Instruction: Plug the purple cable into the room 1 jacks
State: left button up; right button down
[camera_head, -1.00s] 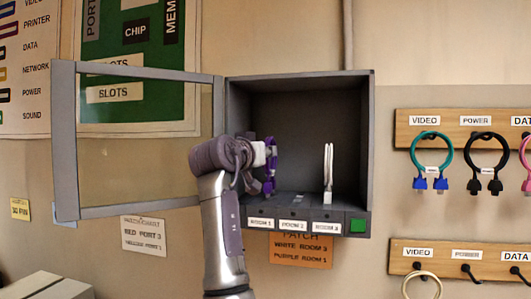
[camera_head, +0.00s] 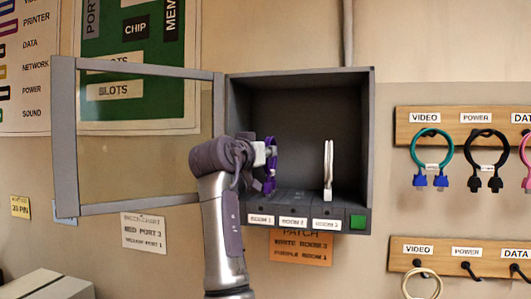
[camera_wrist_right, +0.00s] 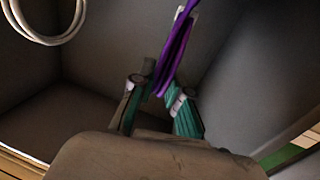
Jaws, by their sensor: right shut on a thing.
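The purple cable (camera_head: 271,165) is a bent loop hanging upright inside the left part of the grey wall box (camera_head: 300,80). My right gripper (camera_head: 262,156) is shut on it; in the right wrist view the cable (camera_wrist_right: 177,45) runs between the teal finger pads of the gripper (camera_wrist_right: 160,92). The cable's lower end is just above the ledge over the ROOM 1 label (camera_head: 261,219). The ROOM 1 jacks are hidden behind the cable and arm, so I cannot tell whether the plugs touch them. My left gripper is not in view.
A white cable (camera_head: 328,172) stands upright over the ROOM 3 label (camera_head: 326,225). A green button (camera_head: 358,222) is at the box's lower right. The box's glazed door (camera_head: 64,140) stands open to the left. Cables hang on a rack (camera_head: 455,118) at right.

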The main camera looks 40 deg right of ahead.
jog(key=shift+f, duration=0.25)
dwell(0.7)
jog(key=shift+c, duration=2.1)
grip_release()
jog(key=shift+s+a, duration=0.1)
jog(key=shift+a, duration=0.05)
jog(key=b+v, duration=0.2)
jog(key=v, duration=0.5)
jog(key=shift+s+b, duration=0.15)
jog(key=shift+b, duration=0.15)
jog(key=shift+f, duration=0.1)
